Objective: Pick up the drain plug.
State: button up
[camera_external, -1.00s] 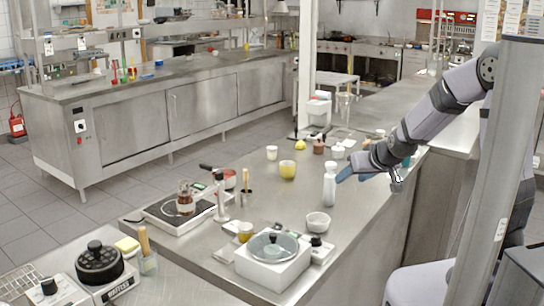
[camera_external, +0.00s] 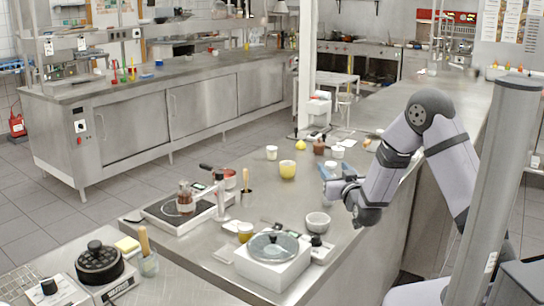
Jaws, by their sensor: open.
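I cannot pick out the drain plug with certainty; several small items on the steel counter (camera_external: 225,262) are too small to tell apart. My gripper (camera_external: 334,188) hangs low over the right part of this counter, left of my wrist. It is open, but its fingers are small and hard to make out, and I see nothing held between them. A small dark item (camera_external: 278,226) lies on the counter to the left of my gripper; I cannot tell what it is.
A white bowl (camera_external: 318,221) stands just below my gripper in the picture. A lidded pan on a white block (camera_external: 272,264) is nearer the camera. A yellow cup (camera_external: 287,170) stands to the left, and a hotplate (camera_external: 180,208) farther left. The counter's middle is fairly clear.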

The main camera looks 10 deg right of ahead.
jog(key=w+p, duration=0.3)
jog(key=w, duration=0.4)
jog(key=shift+w, duration=0.2)
dwell(0.4)
jog(key=shift+c, duration=0.4)
grip_shut()
jog(key=shift+r, duration=0.15)
